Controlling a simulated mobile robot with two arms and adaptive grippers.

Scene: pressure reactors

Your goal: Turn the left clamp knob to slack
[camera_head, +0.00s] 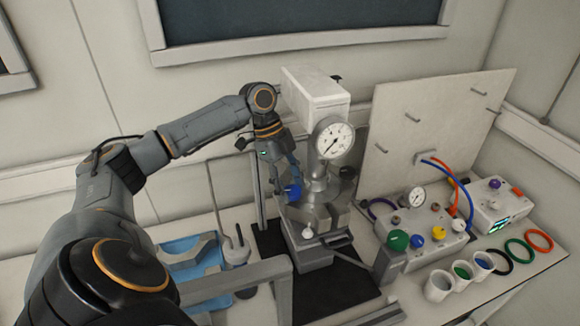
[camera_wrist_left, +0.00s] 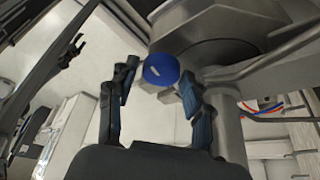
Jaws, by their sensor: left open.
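The left clamp knob (camera_head: 294,192) is blue and sits on the left side of the grey metal reactor (camera_head: 322,215). In the left wrist view the knob (camera_wrist_left: 161,69) shows as a round blue face with a short pale mark, lying between the fingertips. My left gripper (camera_head: 285,172) comes down from above at the knob; in the wrist view its fingers (camera_wrist_left: 158,88) are open on either side of it. I cannot tell whether a finger touches the knob. My right gripper is not in view.
A round gauge (camera_head: 333,138) and a white box (camera_head: 316,92) stand above the reactor. A blue tray (camera_head: 190,258) is at left. A control box with coloured knobs (camera_head: 420,226), small cups (camera_head: 438,286) and coloured rings (camera_head: 521,250) are at right. A pale panel (camera_head: 425,130) stands behind.

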